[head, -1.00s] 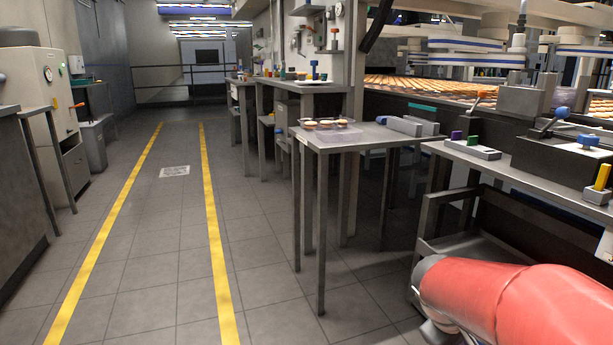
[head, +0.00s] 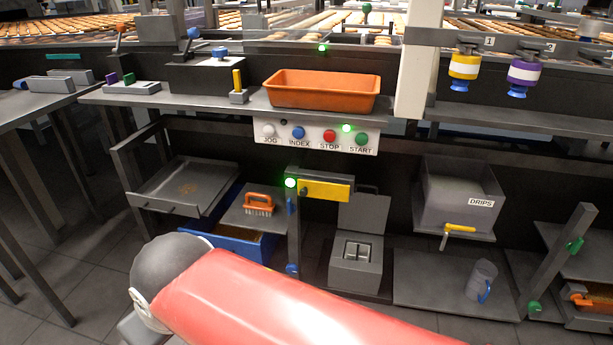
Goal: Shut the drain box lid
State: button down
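A grey box (head: 355,277) that looks like the drain box stands low under the bench, right of centre in the head view. Its lid (head: 364,213) stands raised at the back, so the box is open. A light insert with two dark slots shows in its top. A red link of my arm crosses the bottom of the view, in front of and below the box. My gripper is out of view.
A grey DRIPS bin (head: 462,200) with a yellow tap and a clear jug (head: 481,281) are to the right. A yellow block (head: 325,190) is above the box. A blue tray (head: 235,239) and orange brush (head: 260,203) are left. An orange tub (head: 322,89) stands on the bench.

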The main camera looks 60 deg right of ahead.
aim_at(363, 212)
jog(key=z, duration=2.35)
jog(key=i+u, duration=0.25)
jog(key=i+l+u, duration=0.1)
jog(key=i+u, duration=0.2)
jog(key=i, duration=0.2)
